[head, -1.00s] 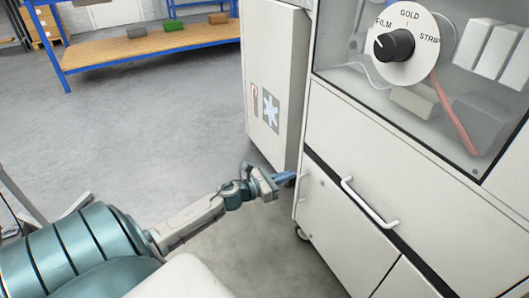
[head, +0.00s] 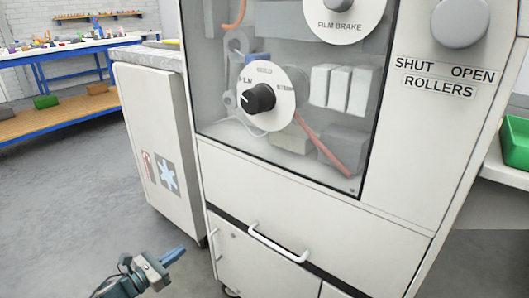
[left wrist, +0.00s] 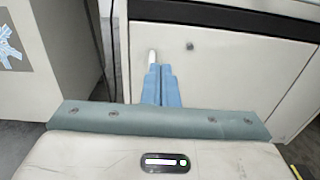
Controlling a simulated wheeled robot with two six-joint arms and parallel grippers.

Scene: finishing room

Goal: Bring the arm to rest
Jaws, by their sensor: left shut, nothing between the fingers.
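My left gripper (head: 172,256) shows at the bottom of the head view, left of the white machine cabinet (head: 310,215). Its blue fingers are shut together with nothing between them. In the left wrist view the closed fingers (left wrist: 161,86) point toward the cabinet's lower door (left wrist: 215,70), and a short white handle (left wrist: 152,58) shows just beyond the fingertips. In the head view the gripper stands apart from the cabinet. My right gripper is in neither view.
The machine has a selector dial (head: 266,97) behind or on its window and a white bar handle (head: 278,243) that sticks out. A white cabinet (head: 160,150) stands to its left. A blue-framed workbench (head: 60,120) is farther back. Grey floor (head: 60,200) is open at left.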

